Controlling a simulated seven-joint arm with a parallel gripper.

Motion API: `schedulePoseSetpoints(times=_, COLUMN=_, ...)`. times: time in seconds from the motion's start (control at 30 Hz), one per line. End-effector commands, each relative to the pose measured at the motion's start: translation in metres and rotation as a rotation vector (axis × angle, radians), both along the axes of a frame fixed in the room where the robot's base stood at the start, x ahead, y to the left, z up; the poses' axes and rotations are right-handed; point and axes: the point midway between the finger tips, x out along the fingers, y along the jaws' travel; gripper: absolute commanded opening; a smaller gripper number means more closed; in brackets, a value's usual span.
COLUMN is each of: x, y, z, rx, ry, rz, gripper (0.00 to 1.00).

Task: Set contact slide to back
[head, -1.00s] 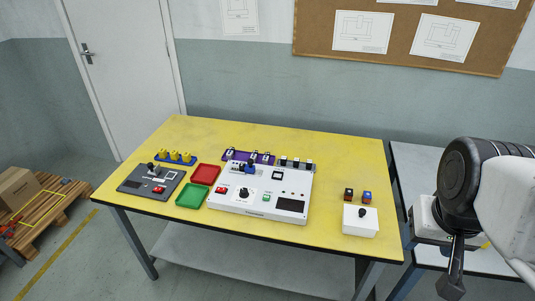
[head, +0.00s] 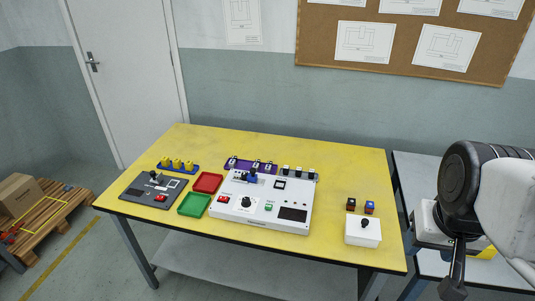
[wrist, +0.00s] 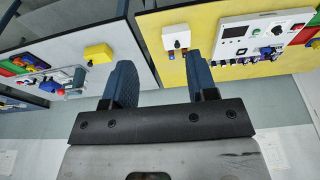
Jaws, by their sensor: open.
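The white control panel (head: 270,216) stands in the middle of the yellow table, with a black knob (head: 246,203), a red switch (head: 223,199), a green button (head: 268,207) and a dark display. A small blue part (head: 250,175) sits at its back left edge. I cannot tell which fitting is the contact slide or where it is set; the details are too small. The panel also shows at the upper right of the wrist view (wrist: 235,48). My gripper (wrist: 161,88) is open and empty, apart from the panel, at the right of the table in the head view.
A grey control box (head: 140,191) stands left, near green (head: 194,212) and red (head: 208,175) trays. A white box with a black knob (head: 363,238) stands at the table's right end. A second table (head: 402,170) is at the right. Yellow table is bare at the back right.

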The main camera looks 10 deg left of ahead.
Motion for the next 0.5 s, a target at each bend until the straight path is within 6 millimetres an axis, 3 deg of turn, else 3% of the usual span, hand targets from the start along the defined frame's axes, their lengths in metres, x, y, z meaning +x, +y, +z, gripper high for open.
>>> schedulePoseSetpoints(times=0.17, x=0.024, y=0.007, z=0.006, rx=0.003, ry=0.011, rz=0.011, gripper=0.53)
schedulePoseSetpoints(times=0.5, x=0.092, y=0.033, z=0.019, rx=0.009, ry=0.039, rz=0.041, gripper=0.53)
